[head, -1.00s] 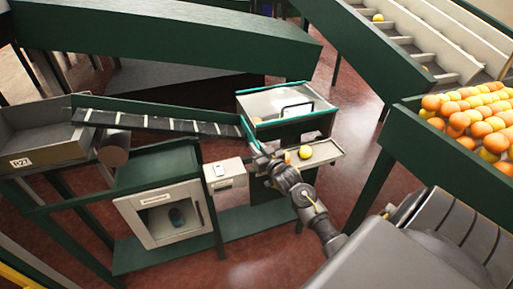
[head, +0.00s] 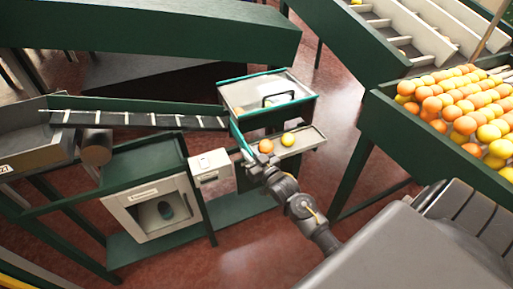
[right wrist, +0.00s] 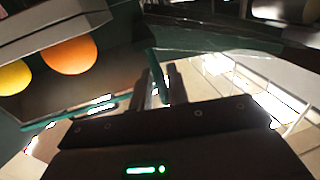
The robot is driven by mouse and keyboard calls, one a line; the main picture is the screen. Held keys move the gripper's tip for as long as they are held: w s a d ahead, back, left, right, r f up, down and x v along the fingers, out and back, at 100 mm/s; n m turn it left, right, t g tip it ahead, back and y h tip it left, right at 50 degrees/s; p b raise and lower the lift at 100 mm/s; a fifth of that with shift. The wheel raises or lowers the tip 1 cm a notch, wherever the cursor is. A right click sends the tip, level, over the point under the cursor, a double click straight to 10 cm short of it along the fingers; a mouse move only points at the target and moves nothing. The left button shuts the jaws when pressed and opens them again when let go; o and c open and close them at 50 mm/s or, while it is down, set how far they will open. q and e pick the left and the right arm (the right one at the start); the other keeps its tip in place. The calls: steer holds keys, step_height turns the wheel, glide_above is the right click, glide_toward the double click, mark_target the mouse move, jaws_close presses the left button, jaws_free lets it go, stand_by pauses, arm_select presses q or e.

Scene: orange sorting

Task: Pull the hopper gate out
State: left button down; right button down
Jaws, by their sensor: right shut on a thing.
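The hopper (head: 236,98) is a pale box with a teal rim, in the middle of the head view. The gate is a narrow teal strip (head: 239,137) that sticks out below the hopper's near left corner, beside the conveyor's end. My right gripper (head: 249,160) is shut on the strip's near end. In the right wrist view, the two dark fingers (right wrist: 163,84) stand close together at a teal edge. How much of the gate is inside the hopper is hidden. My left gripper is not in view.
A tray (head: 311,138) below the hopper holds an orange (head: 266,146) and a yellow fruit (head: 288,139), close to my right gripper. A dark conveyor (head: 140,120) runs in from the left. A fruit-filled bin (head: 385,115) stands at the right. Red floor (head: 262,240) lies open in front.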

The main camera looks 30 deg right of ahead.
steer(key=shift+a, duration=0.4)
steer(key=c, duration=1.5)
jaws_free()
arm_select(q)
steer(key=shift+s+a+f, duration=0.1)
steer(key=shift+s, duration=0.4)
arm_select(e)
steer(key=shift+w+r, duration=0.1)
steer(key=shift+d, duration=0.15)
